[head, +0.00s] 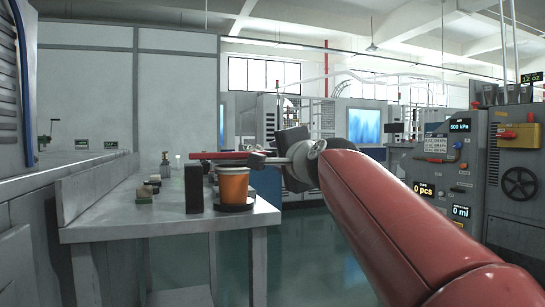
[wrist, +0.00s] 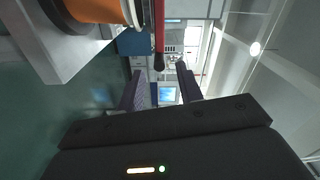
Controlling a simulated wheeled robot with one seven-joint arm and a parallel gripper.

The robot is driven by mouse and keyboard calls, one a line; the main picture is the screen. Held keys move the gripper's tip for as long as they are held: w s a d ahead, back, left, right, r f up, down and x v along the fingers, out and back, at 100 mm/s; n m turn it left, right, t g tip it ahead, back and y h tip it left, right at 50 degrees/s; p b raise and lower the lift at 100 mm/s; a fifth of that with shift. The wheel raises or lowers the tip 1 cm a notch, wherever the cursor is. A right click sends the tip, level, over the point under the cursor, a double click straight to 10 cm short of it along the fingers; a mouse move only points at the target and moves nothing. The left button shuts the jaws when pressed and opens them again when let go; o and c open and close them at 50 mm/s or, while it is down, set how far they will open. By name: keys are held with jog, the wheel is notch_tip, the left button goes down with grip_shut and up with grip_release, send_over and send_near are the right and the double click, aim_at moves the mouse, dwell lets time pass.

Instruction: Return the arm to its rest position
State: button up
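My red arm reaches in from the lower right of the head view. Its gripper (head: 257,158) is level and points left, near the table's right end. In the wrist view my gripper (wrist: 160,70) has its two dark fingers apart with nothing held between them. A red bar with a dark end (wrist: 159,30) lies just past the fingertips. The red bar (head: 218,155) also shows in the head view, above an orange cup (head: 233,184). The cup stands upright on a dark round base. The cup (wrist: 95,10) is partly cut off in the wrist view.
The grey table (head: 160,222) also holds a dark upright block (head: 194,188), a small bottle (head: 165,166) and several small items. A control panel (head: 462,170) with displays and a handwheel stands at right. Open floor lies between the table and panel.

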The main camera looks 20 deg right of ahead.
jog(key=shift+a, duration=0.1)
dwell(0.3)
jog(key=s+a+f+n+g+p, duration=0.3)
jog(key=s+f+n+g+p, duration=0.2)
jog(key=s+f, duration=0.8)
jog(key=s+a+f+n+g+p, duration=0.4)
jog(key=s+f+n+g+p, duration=0.2)
jog(key=s+f+n, duration=0.4)
jog(key=s+f+g, duration=0.1)
jog(key=s+f, duration=0.2)
jog(key=f, duration=0.3)
jog(key=shift+s+a+f+n+p, duration=0.15)
jog(key=shift+f+n+p, duration=0.05)
jog(key=shift+n+p, duration=0.1)
